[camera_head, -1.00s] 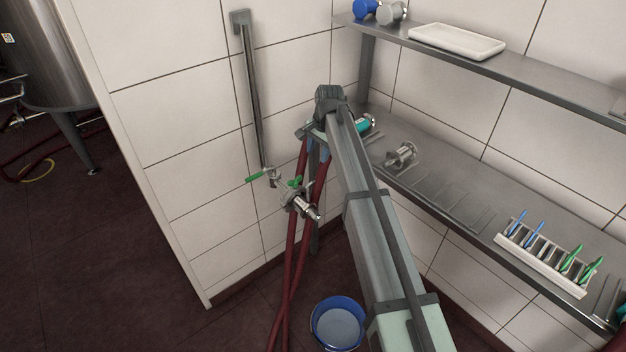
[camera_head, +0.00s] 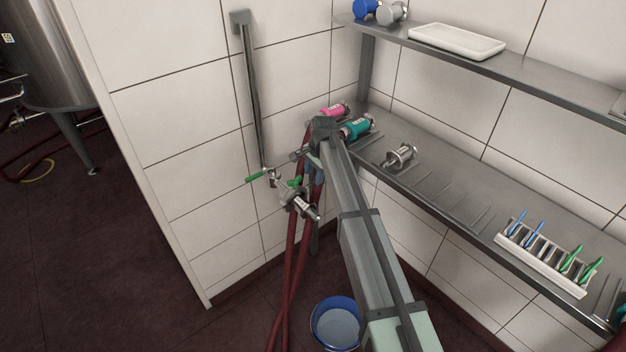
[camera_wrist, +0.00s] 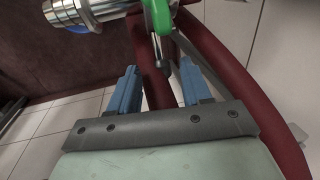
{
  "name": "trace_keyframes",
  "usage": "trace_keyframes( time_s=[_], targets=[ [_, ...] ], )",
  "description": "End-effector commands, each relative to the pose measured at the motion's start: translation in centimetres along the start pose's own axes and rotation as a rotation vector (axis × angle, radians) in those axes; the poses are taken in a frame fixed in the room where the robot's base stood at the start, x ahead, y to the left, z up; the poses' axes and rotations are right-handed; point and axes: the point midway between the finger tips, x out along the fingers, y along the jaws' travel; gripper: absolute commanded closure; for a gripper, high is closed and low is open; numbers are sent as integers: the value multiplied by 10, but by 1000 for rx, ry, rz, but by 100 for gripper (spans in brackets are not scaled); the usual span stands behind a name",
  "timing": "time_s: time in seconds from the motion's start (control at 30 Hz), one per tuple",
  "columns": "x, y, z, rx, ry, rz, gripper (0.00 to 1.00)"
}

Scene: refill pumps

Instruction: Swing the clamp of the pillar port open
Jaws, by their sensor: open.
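The pillar port (camera_head: 304,205) is a bright steel fitting in front of dark red hoses, left of my arm in the head view. A green handle (camera_head: 295,182) sits at its upper side. In the wrist view the steel port (camera_wrist: 95,10) is at the top left, with the green handle (camera_wrist: 158,16) beside it and a thin metal clamp part (camera_wrist: 158,50) hanging down. My gripper (camera_wrist: 159,68) is open and empty, its two blue fingers either side of the line of that part and short of it. The clamp's far side is hidden. In the head view my gripper (camera_head: 319,174) is largely hidden behind my arm.
Red hoses (camera_head: 291,265) hang beside the port. A wall pipe (camera_head: 254,100) with a green-handled valve (camera_head: 256,177) is to the left. A steel shelf (camera_head: 440,190) with pumps and a brush rack (camera_head: 540,262) is at right. A blue bucket (camera_head: 337,308) stands on the floor.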

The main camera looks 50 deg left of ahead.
Motion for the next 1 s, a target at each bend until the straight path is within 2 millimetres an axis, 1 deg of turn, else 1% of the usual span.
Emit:
trace_keyframes(
  time_s=[0.03,0.1,0.3,0.43,0.67,0.77,1.0],
  targets=[
    [8,0,0,0,0,1,52],
    [17,0,0,0,-1,1,52],
    [31,0,0,0,0,0,52],
    [35,0,0,0,0,0,52],
    [35,0,0,0,0,0,52],
    [35,0,0,0,0,0,59],
    [35,0,0,0,0,0,82]
  ],
)
